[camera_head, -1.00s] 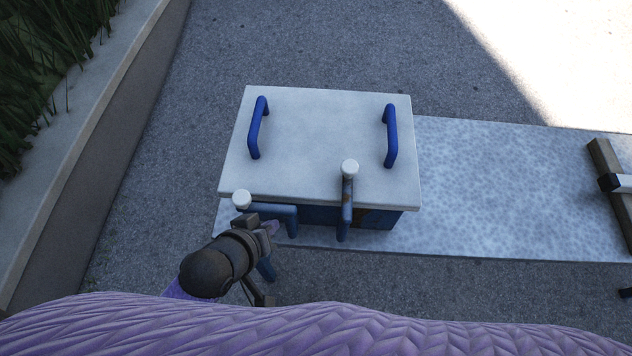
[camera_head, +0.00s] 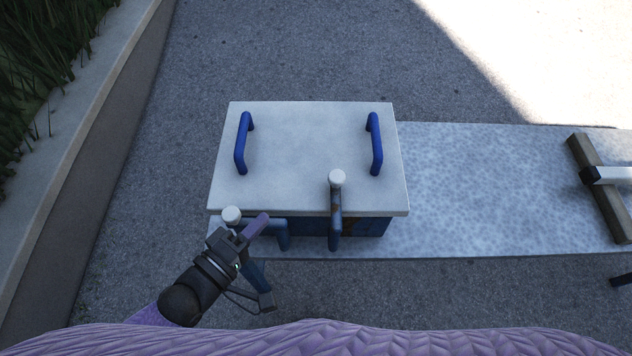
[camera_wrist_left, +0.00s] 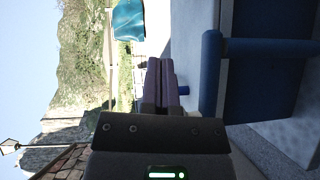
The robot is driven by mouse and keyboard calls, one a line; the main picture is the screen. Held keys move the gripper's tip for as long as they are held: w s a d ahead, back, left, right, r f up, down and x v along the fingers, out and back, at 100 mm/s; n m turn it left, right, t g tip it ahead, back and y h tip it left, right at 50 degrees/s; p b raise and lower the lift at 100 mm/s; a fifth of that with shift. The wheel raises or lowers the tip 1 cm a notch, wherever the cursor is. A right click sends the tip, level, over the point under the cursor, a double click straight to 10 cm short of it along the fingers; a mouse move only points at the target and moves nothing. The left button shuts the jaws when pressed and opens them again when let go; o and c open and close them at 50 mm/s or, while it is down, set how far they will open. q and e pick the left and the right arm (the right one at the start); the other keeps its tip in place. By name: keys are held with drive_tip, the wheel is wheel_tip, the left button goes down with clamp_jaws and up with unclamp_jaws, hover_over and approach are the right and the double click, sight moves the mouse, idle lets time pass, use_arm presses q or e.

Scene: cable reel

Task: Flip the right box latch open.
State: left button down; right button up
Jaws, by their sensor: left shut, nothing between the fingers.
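The box has a white lid (camera_head: 300,150) and a dark blue body. Its right latch (camera_head: 335,215) is a blue bar standing up across the front edge of the lid, with a white knob on top. The left latch (camera_head: 283,236) is a blue bent bar turned sideways below the lid edge, with a white knob at its left end. My left gripper (camera_head: 264,217) is shut and empty at the left latch, left of the right latch. Its purple fingers (camera_wrist_left: 163,82) show together in the left wrist view, beside a blue bar (camera_wrist_left: 270,48). Whether they touch it is unclear. My right gripper is out of view.
Two blue handles (camera_head: 243,143) (camera_head: 375,145) stand on the lid. A wooden beam with a white-and-black part (camera_head: 600,185) lies at the far right. A low wall (camera_head: 95,160) runs along the left.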

sight(337, 201)
use_arm(q)
drive_tip(key=b+x, duration=0.1)
drive_tip(key=x, duration=0.9)
drive_tip(key=shift+w+d+f+b, duration=0.1)
drive_tip(key=shift+w+d+b, duration=0.05)
drive_tip(key=shift+d, duration=0.8)
drive_tip(key=shift+w+d+f+b, duration=0.1)
drive_tip(key=shift+d+b, duration=0.05)
drive_tip(key=shift+d, duration=0.85)
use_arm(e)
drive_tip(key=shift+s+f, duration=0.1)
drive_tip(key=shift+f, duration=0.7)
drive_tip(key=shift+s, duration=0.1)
